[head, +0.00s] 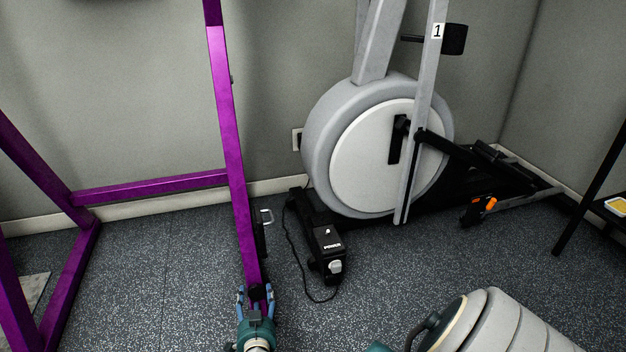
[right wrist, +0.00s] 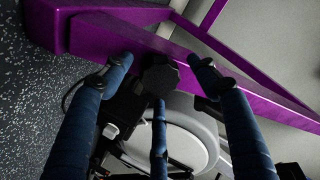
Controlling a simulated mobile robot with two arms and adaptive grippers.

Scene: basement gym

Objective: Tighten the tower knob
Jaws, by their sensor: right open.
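The purple tower upright (head: 232,150) stands left of centre in the head view. A dark, faceted knob (right wrist: 160,78) sits on the purple beam in the right wrist view; in the head view it is a small black shape (head: 256,292) low on the upright. My right gripper (head: 256,291) is open at the upright's lower part. In the right wrist view its blue fingers (right wrist: 161,85) are spread, one on each side of the knob and one below it in the picture. I cannot tell whether any finger touches the knob. My left gripper is not in view.
A grey exercise machine (head: 385,160) stands behind to the right. A black power box (head: 327,250) with a cable lies on the floor right of the upright. Purple frame bars (head: 150,188) extend left. Speckled floor (head: 400,270) is open in the middle.

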